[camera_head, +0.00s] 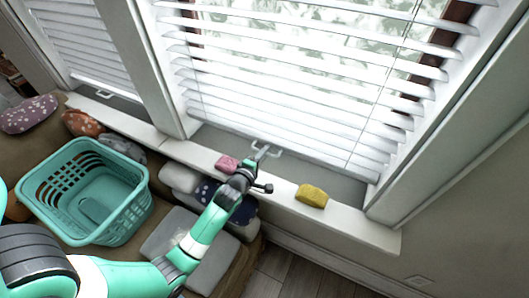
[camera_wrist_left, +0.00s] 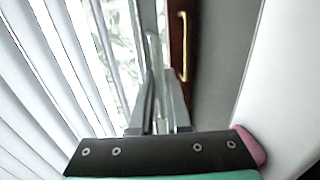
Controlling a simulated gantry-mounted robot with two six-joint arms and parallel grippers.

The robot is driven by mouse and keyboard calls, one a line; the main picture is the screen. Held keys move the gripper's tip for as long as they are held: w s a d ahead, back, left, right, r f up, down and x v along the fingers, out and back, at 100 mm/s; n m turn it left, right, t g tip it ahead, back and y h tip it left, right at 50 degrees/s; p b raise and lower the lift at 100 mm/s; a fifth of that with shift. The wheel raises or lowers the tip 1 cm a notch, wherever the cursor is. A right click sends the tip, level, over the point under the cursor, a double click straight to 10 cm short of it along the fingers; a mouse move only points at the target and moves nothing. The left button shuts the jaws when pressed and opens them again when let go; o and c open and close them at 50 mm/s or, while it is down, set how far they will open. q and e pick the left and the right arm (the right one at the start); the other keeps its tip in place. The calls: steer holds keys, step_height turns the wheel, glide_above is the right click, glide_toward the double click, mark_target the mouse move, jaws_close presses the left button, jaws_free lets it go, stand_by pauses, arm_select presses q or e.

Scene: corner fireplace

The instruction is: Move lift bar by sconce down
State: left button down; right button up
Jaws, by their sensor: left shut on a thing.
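A pale lift bar (camera_head: 272,151) shows as a small handle below the right window blind (camera_head: 290,105), above the sill. My left gripper (camera_head: 261,153) reaches up to this bar and is shut on it. In the left wrist view, the gripper fingers (camera_wrist_left: 158,98) are close together with a thin pale strip between them. The fingers hide part of the bar. The blind hangs low, with its slats over most of the window. No sconce shows in either view. My right gripper is not in view.
A pink sponge (camera_head: 227,163) and a yellow sponge (camera_head: 312,195) lie on the white sill (camera_head: 350,226), either side of my left wrist. A teal basket (camera_head: 128,214) stands at the left.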

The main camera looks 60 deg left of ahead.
arm_select(q)
step_height(320, 180, down, 5)
steer(key=b, duration=0.5)
steer(key=shift+f, duration=0.1)
steer(key=shift+r, duration=0.2)
steer(key=c, duration=0.9)
jaws_free()
steer(key=shift+s+d+r+p, duration=0.15)
steer(key=shift+s+d+p, duration=0.05)
steer(key=shift+p, duration=0.2)
steer(key=p+v, duration=0.2)
steer(key=v, duration=0.9)
steer(key=shift+s+p, duration=0.1)
steer(key=shift+p, duration=0.25)
